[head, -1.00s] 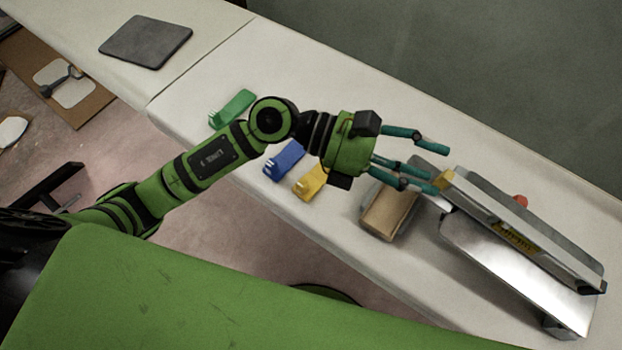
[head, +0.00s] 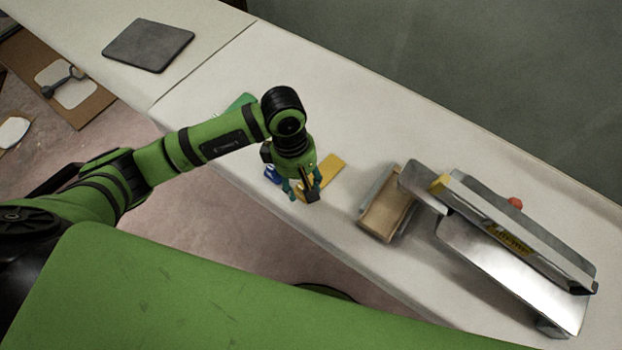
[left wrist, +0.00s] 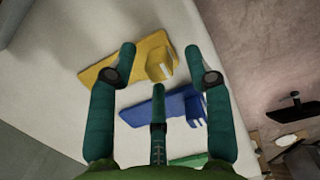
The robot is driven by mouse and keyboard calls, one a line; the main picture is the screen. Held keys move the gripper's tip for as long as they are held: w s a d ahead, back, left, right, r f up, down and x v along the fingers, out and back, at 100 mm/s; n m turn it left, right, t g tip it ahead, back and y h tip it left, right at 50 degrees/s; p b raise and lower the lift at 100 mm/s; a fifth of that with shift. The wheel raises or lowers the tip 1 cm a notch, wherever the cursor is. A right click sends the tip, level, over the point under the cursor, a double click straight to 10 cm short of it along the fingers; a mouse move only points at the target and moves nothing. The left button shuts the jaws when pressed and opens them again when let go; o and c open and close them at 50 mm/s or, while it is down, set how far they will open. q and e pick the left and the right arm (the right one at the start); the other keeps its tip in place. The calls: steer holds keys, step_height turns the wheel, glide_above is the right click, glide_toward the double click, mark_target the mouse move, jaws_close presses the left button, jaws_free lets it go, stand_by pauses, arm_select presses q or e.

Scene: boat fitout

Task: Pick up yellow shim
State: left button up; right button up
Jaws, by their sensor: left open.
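The yellow shim (head: 329,165) lies on the white bench, partly hidden by my left gripper (head: 305,190) in the head view. My left gripper (left wrist: 168,65) is open and points down over the shim, with nothing held. The blue shim (left wrist: 160,108) lies beside the yellow one, partly behind a finger. It also peeks out left of the gripper in the head view (head: 271,174). My right gripper is not in view.
The green shim (head: 240,102) lies further left, partly behind my arm. A wooden-topped block (head: 384,216) and a long metal tool (head: 515,245) stand to the right. A dark flat pad (head: 148,45) lies on the far left bench. The bench behind the shims is clear.

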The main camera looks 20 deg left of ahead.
arm_select(q)
steer(key=shift+d+f, duration=0.15)
steer(key=shift+f, duration=0.7)
jaws_close()
steer(key=shift+r, duration=0.15)
